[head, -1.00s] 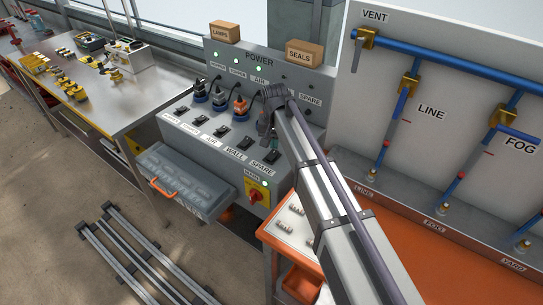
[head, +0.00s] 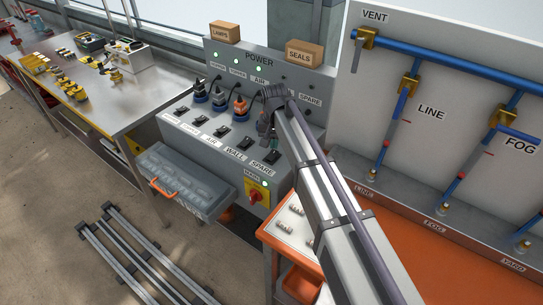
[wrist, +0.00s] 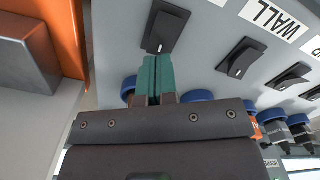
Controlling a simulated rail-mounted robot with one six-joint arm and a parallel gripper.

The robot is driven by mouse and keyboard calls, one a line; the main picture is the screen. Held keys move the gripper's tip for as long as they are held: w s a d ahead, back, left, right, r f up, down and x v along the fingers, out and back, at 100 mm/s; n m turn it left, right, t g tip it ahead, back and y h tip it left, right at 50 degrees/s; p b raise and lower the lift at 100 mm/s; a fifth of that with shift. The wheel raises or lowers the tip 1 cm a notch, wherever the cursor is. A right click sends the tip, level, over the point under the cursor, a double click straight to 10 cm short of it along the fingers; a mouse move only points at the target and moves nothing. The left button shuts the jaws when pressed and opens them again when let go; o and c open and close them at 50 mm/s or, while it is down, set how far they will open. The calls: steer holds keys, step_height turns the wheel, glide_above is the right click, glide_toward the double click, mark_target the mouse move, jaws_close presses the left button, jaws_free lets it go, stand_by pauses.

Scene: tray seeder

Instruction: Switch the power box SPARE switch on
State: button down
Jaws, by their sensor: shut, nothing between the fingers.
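The grey power box (head: 215,168) stands in the middle of the head view. Its sloped front carries a row of black switches, with the SPARE label (head: 262,168) at the right end. The SPARE switch (head: 271,157) is partly covered by my gripper in the head view. In the wrist view the black SPARE switch (wrist: 167,27) lies just beyond the teal fingertips. My gripper (wrist: 155,60) is shut and empty, its tips at the near end of the switch. I cannot tell whether they touch it or which way its rocker is tilted.
The WALL switch (wrist: 241,60) sits beside the SPARE switch. Plugs with cables (head: 240,108) stand behind the switch row. A red MAINS knob (head: 256,196) is below. An orange-topped bench (head: 290,240) and a pipe panel (head: 440,130) lie to the right.

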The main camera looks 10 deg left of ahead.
steer(key=shift+f+b, duration=1.3)
stand_by(0.8)
steer(key=shift+r, duration=0.1)
step_height(320, 180, up, 7)
steer(key=p, duration=0.7)
steer(key=s+d, duration=1)
steer(key=d, duration=0.5)
steer(key=s+d+m, duration=0.1)
steer(key=s+d, duration=0.9)
steer(key=d, duration=0.5)
steer(key=shift+s+d, duration=0.2)
steer(key=shift+d, duration=0.2)
